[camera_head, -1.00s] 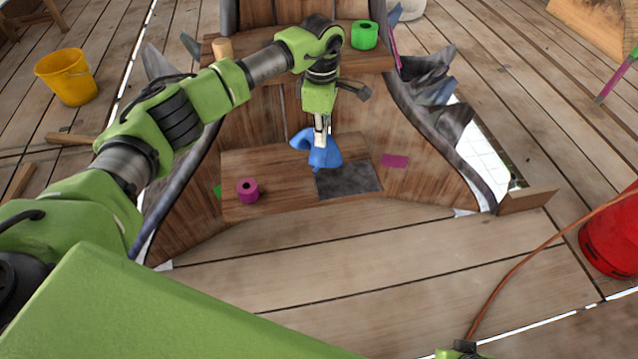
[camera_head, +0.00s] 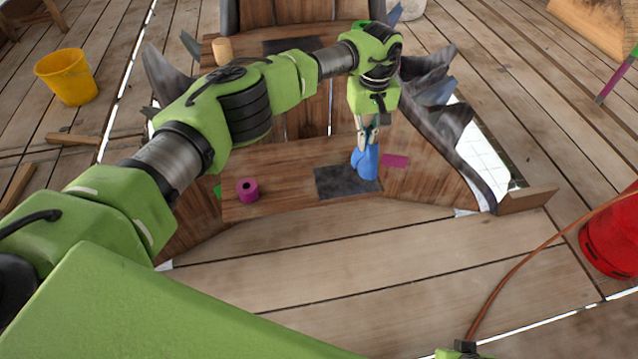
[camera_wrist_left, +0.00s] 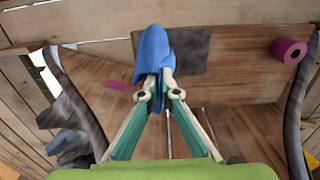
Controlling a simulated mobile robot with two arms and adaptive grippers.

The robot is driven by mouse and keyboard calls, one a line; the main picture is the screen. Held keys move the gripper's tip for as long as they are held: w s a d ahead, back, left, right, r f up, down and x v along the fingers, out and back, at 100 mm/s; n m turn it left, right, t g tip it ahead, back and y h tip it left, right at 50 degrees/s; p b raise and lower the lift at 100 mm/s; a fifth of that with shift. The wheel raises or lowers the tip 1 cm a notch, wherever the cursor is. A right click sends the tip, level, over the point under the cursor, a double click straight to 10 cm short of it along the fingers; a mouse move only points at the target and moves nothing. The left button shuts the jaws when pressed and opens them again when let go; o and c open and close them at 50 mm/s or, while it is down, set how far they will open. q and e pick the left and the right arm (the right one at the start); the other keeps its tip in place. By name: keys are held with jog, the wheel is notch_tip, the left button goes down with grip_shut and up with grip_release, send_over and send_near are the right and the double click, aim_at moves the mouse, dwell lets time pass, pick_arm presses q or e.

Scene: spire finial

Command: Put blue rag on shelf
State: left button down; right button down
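My left gripper (camera_head: 367,133) is shut on the blue rag (camera_head: 366,163), which hangs bunched from its fingertips. The rag is over the right end of a dark rectangular patch (camera_head: 335,182) on the lower wooden shelf (camera_head: 280,188). In the left wrist view the rag (camera_wrist_left: 155,52) sits between the fingertips and overlaps the left part of the dark patch (camera_wrist_left: 195,55). I cannot tell whether the rag touches the shelf. An upper wooden shelf (camera_head: 245,44) lies behind, partly hidden by my arm. My right gripper does not show clearly.
A magenta roll (camera_head: 247,190) stands on the lower shelf's left side. A wooden peg (camera_head: 222,48) and a partly hidden green roll (camera_head: 362,23) are on the upper shelf. Jagged dark edges (camera_head: 440,100) flank the right side. A yellow bucket (camera_head: 66,76) stands left, a red container (camera_head: 612,235) right.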

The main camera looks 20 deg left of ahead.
pick_arm(q)
jog(key=s+a+f, duration=0.2)
jog(key=a+f, duration=0.2)
jog(key=a, duration=0.1)
jog(key=s+a+f, duration=0.2)
jog(key=a+f, duration=0.3)
jog(key=a, duration=0.1)
jog(key=s+a+f, duration=0.1)
jog(key=a+f, duration=0.3)
jog(key=a, duration=0.2)
jog(key=shift+s+f, duration=0.2)
jog(key=shift+s, duration=0.2)
jog(key=c, duration=1.9)
grip_release()
